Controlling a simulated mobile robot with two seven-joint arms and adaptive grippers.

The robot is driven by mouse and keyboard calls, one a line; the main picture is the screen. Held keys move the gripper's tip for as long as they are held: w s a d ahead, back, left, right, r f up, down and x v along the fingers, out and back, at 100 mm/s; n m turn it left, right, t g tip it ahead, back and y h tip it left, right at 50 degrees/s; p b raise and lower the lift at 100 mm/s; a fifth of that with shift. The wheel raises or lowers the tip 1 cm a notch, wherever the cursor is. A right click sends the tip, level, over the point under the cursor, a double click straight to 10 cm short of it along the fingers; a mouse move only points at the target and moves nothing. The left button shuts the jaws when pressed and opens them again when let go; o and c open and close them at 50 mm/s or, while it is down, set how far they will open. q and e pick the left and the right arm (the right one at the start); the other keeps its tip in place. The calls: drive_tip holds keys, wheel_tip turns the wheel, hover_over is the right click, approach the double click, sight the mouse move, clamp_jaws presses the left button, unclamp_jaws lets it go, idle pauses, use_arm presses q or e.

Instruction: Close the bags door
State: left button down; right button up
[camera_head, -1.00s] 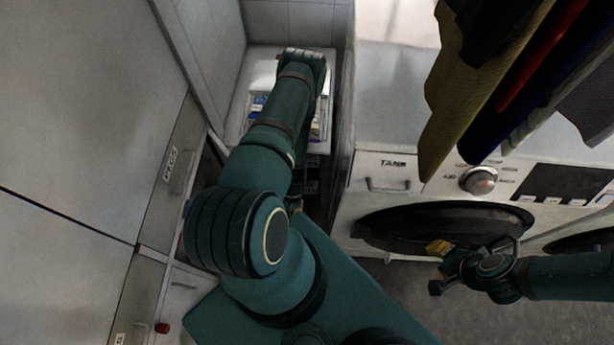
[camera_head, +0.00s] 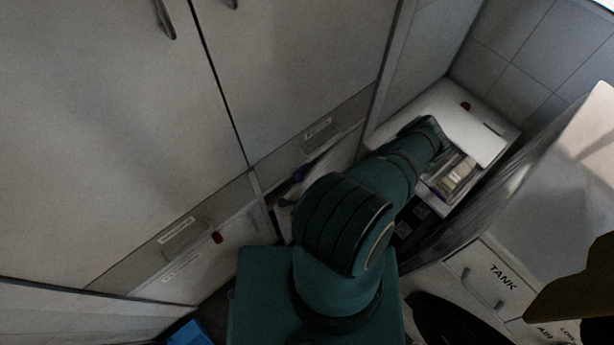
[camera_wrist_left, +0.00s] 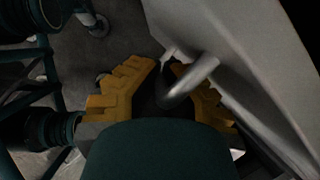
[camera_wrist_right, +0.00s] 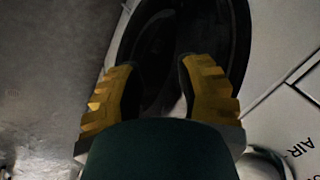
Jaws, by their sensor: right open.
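White cabinet fronts fill the left of the head view, with labels too blurred to read. Below them are lower fronts, one carrying a label (camera_head: 182,267); a dark gap (camera_head: 291,184) shows between lower fronts near my left arm. I cannot tell which front is the bags door. In the head view my arm hides this gripper. My right gripper (camera_wrist_right: 158,64) is open and empty, in front of a round dark door (camera_wrist_right: 165,40).
A white open unit (camera_head: 455,115) with packets inside stands beyond my left arm. Grey floor (camera_wrist_left: 115,50) shows beside the panel.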

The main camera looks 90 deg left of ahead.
use_arm(q)
drive_tip(key=shift+s+a, duration=0.15)
drive_tip(key=shift+a, duration=0.05)
drive_tip(key=shift+f, duration=0.1)
drive_tip(key=c, duration=1.3)
unclamp_jaws()
drive_tip(key=shift+c, duration=0.2)
drive_tip(key=v, duration=1.2)
drive_tip(key=shift+c, duration=0.3)
